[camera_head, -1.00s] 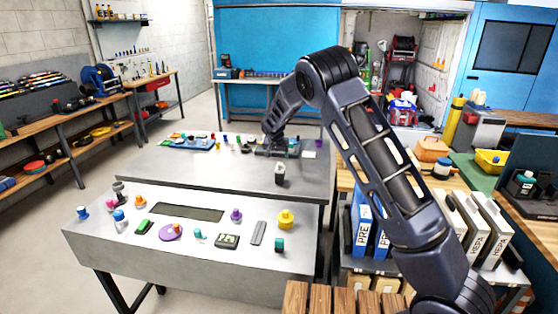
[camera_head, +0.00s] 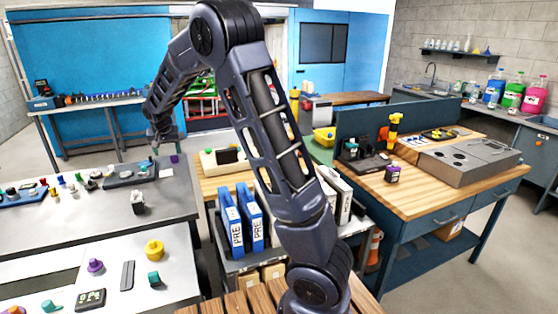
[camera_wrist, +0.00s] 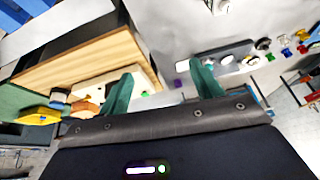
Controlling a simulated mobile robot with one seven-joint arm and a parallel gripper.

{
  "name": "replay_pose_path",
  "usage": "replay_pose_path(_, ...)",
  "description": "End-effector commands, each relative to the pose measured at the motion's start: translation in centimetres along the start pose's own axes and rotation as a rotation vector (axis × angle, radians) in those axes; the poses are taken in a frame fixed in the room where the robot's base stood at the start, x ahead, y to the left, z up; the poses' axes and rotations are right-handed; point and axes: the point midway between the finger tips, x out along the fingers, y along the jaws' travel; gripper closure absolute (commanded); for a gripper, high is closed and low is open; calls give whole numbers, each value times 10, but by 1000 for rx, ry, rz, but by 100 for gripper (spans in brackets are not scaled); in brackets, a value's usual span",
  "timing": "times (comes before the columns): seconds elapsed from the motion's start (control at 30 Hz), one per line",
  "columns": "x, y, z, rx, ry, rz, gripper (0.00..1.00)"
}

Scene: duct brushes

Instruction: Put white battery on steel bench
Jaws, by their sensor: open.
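My gripper (camera_head: 155,148) hangs over the far right end of the bench, beyond the block. In the wrist view its teal fingers (camera_wrist: 164,85) are apart with nothing between them.
Several small coloured items and a dark tray (camera_head: 130,175) lie along the bench's far side. A white table (camera_head: 150,285) with more small parts is in front. Blue binders (camera_head: 240,220) stand to the right. A wooden workbench (camera_head: 430,195) holds a grey box (camera_head: 470,162).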

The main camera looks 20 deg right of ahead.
Motion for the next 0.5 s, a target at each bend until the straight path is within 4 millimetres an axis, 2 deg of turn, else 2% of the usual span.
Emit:
replay_pose_path(0.03, -16, 19, 0, 10, -4, -6, 35)
replay_pose_path(0.1, -35, 44, 4, 15, -13, -9, 35)
replay_pose_path(0.27, -77, 96, 18, 21, -30, -20, 35)
replay_pose_path(0.5, -136, 166, 53, 17, -44, -36, 35)
